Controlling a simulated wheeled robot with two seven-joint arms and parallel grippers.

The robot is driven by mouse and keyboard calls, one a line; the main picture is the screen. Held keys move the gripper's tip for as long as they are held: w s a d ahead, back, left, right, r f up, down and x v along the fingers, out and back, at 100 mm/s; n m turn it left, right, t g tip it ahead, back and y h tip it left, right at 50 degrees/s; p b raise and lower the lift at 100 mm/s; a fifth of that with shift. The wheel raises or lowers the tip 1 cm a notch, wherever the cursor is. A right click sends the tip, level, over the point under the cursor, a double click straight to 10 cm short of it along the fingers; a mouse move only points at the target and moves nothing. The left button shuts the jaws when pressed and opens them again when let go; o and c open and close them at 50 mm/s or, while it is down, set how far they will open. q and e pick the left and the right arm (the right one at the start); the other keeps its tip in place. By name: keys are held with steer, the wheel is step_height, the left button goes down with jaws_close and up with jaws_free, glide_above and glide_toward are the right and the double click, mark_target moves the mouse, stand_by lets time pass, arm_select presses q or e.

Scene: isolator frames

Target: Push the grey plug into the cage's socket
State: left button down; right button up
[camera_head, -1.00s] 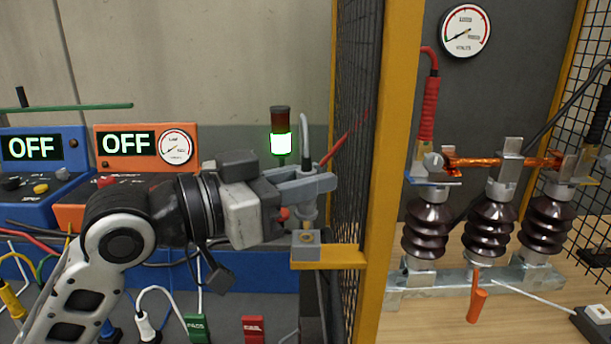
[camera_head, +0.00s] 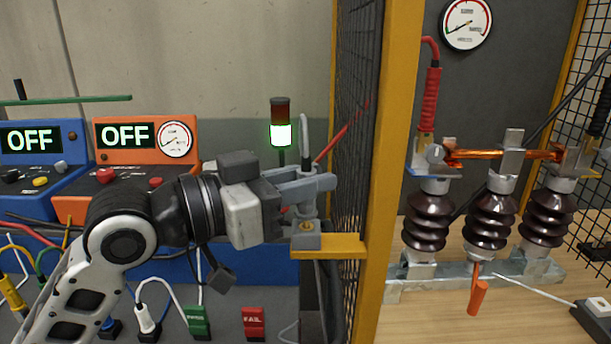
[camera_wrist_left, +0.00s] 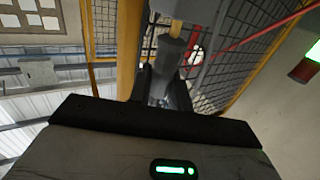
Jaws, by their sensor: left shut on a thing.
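My left gripper (camera_head: 312,187) is shut on the grey plug (camera_head: 307,211), whose grey cable loops up above the fingers. The plug is upright, directly over the grey socket (camera_head: 305,241) on the cage's yellow bracket. Its lower end is at the socket's top; how deep it sits I cannot tell. The fingers hide part of the plug. In the left wrist view the plug (camera_wrist_left: 160,92) lies between the dark fingers, with the grey socket (camera_wrist_left: 170,49) beyond it. My right gripper is not in view.
The cage's yellow post (camera_head: 388,170) and black mesh (camera_head: 352,130) stand just right of the gripper. A lit stack light (camera_head: 281,133) stands behind it. Orange (camera_head: 150,150) and blue (camera_head: 40,155) units reading OFF are at left. Dark insulators (camera_head: 490,220) stand inside the cage.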

arm_select(q)
steer(key=shift+f+b, duration=0.4)
steer(key=shift+f, duration=0.3)
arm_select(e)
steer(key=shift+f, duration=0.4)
arm_select(q)
steer(key=c, duration=1.2)
jaws_free()
steer(key=b+v, duration=0.5)
steer(key=v, duration=1.1)
steer(key=shift+b, duration=0.3)
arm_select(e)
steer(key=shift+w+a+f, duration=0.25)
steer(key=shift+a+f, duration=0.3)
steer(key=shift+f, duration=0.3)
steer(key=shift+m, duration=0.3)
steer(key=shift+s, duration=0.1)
